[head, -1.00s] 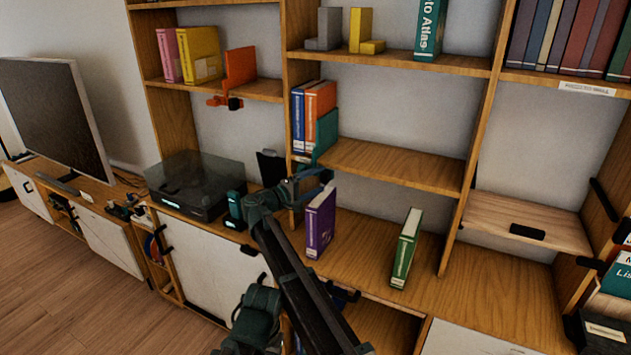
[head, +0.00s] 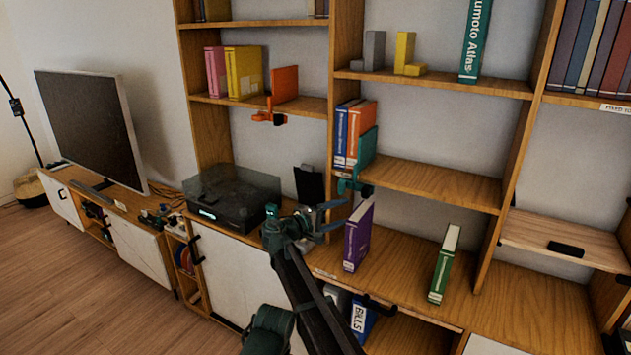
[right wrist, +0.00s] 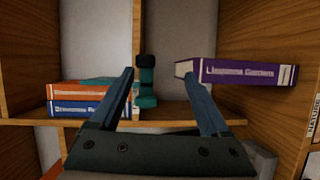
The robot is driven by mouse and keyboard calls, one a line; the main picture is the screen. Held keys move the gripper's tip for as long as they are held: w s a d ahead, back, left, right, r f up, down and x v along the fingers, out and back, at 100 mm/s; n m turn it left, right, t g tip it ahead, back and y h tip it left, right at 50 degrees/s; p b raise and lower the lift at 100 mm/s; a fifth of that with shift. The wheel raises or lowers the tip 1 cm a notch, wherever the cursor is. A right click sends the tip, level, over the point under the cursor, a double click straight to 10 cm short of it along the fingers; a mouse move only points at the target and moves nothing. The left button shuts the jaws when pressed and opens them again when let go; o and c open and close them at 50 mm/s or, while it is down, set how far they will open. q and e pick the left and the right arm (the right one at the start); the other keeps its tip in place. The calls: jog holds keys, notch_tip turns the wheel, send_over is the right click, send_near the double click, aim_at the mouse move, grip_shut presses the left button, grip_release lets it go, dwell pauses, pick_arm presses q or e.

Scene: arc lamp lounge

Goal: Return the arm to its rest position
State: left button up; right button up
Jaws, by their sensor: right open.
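My right gripper (head: 334,217) is open and empty in front of the shelf unit, just left of the purple book (head: 357,238). The purple book stands upright on the lower shelf board, apart from the fingers as far as I can see. In the right wrist view, both fingers of the gripper (right wrist: 160,88) are spread with nothing between them. There the purple book (right wrist: 240,73) shows beyond the right finger. The teal bookend (head: 366,150), with a clamp below it, holds blue and orange books (head: 354,132) on the shelf above. My left gripper is not in view.
A green book (head: 444,265) leans slightly on the lower board (head: 400,262), with free room around it. A turntable (head: 232,200) sits left of my gripper. An orange bookend (head: 285,85) has a clamp jutting below its shelf. A television (head: 92,125) stands far left.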

jog(key=s+d+f+m+g+y, duration=0.2)
jog(key=s+d+f+y, duration=0.1)
jog(key=s+f, duration=0.4)
jog(key=s+d+f+m+g+y, duration=0.1)
jog(key=s+d+f+g+y, duration=0.15)
jog(key=s+f, duration=0.45)
jog(key=s+d+f+m+g+y, duration=0.2)
jog(key=s+f+y, duration=0.2)
jog(key=s, duration=0.6)
jog(key=s+a+f+n+g+y, duration=0.2)
jog(key=s+a+y, duration=0.2)
jog(key=s+a, duration=1.1)
jog(key=shift+s+a+n, duration=0.25)
jog(key=shift+a+n, duration=0.1)
jog(key=shift+n, duration=0.05)
jog(key=shift+g, duration=0.25)
